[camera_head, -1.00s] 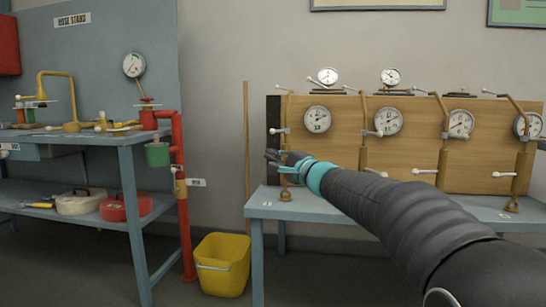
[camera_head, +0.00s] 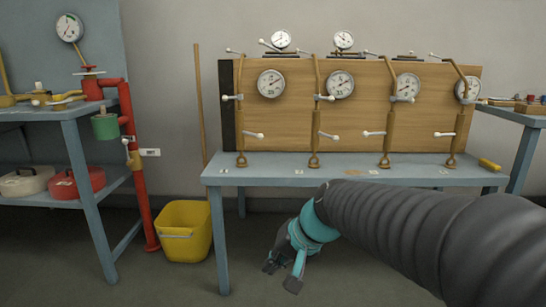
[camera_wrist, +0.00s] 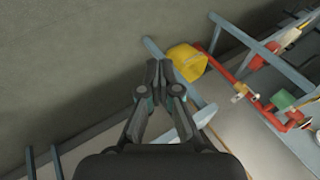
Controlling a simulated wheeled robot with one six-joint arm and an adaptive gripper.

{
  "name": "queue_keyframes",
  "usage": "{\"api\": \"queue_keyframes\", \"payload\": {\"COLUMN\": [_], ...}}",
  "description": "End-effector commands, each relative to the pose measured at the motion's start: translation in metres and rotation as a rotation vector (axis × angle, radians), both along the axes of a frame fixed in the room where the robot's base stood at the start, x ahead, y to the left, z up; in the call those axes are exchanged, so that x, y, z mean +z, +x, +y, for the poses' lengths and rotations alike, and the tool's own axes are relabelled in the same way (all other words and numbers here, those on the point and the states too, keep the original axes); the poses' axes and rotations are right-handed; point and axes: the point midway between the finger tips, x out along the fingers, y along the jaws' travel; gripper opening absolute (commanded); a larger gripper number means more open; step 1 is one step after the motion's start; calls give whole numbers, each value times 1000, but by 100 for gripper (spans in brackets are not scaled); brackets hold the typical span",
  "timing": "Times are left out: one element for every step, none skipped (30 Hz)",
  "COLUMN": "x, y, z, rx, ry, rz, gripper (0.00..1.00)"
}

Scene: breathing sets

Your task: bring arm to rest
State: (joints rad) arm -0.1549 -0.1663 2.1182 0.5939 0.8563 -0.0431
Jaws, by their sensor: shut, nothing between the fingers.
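My gripper (camera_head: 281,276) hangs at the end of my dark ribbed arm in the head view, in front of the blue-grey bench and lower than its top. It points down and to the left, with teal parts near the wrist. In the wrist view my gripper (camera_wrist: 159,72) has its two fingers together at the tips. Nothing is held between them, and it touches nothing that I can see.
The bench (camera_head: 270,178) carries a wooden board (camera_head: 290,110) with several gauges and brass pipes. A yellow bucket (camera_head: 185,230) stands left of it, beside a red standpipe (camera_head: 135,190). A second bench (camera_head: 75,205) is at the left. Floor beneath my gripper looks clear.

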Motion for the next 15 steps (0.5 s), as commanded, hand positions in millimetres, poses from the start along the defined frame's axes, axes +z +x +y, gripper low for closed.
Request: {"api": "queue_keyframes", "payload": {"x": [4, 2, 0, -1, -1, -1, -1, -1, 1, 3, 4, 7, 10, 13, 17], "y": [-22, -34, -48, -59, -69, -83, -93, -102, -114, -122, -130, -139, -145, -151, -157], "z": [-20, -31, -46, -57, -67, -80, -90, -99, -111, -119, -126, -135, -140, -145, -149], "rx": [14, 22, 33, 41, 47, 55, 60, 64, 67, 69, 71, 70, 66, 62, 54], "ry": [-72, -115, -171, -213, -251, -300, -335, -370, -412, -441, -467, -496, -515, -528, -538], "rz": [-6, -7, -11, -14, -17, -23, -27, -32, -42, -50, -58, -71, -81, -91, -105], "gripper": [0, 0, 0, 0, 0, 0, 0, 0, 0, 0, 0, 0, 0, 0, 0]}}
